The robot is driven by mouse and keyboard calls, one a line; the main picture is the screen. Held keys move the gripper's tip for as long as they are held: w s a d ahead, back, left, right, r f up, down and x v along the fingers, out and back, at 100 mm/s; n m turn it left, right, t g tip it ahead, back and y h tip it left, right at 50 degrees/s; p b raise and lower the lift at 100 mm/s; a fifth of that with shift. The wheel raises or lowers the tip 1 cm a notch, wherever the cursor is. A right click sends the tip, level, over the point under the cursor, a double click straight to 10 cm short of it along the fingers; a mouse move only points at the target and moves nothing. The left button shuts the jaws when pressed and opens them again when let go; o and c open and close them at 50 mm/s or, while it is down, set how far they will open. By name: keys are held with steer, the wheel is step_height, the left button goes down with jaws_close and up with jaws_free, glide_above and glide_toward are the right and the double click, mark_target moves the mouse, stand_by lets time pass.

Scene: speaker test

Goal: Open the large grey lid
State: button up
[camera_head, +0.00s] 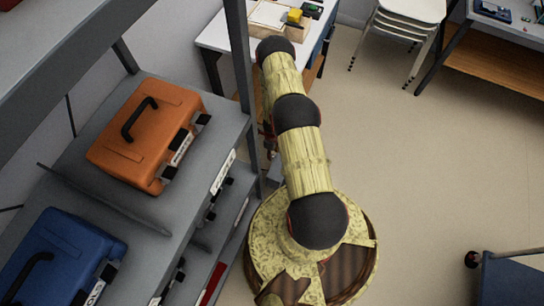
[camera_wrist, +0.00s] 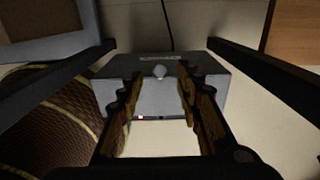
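A grey box (camera_wrist: 150,97) with a flat grey top stands ahead of my gripper in the wrist view. A small red light shows low on the front. My gripper (camera_wrist: 160,80) is open, with its two fingers apart on either side of the knob in the picture and nothing between them. I cannot tell how far the fingers are from the box. The box's lid looks shut. I cannot make out the box in the head view.
Grey shelving (camera_head: 105,95) stands left of my arm, holding an orange case (camera_head: 147,135) and a blue case (camera_head: 62,255). A white table (camera_head: 215,38) is behind, with white chairs (camera_head: 405,20) right of it. Dark bars (camera_wrist: 270,80) flank the box. The floor at right is mostly clear.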

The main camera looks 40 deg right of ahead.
steer(key=shift+f+b, duration=0.3)
steer(key=shift+f, duration=0.85)
steer(key=shift+c, duration=1)
jaws_close()
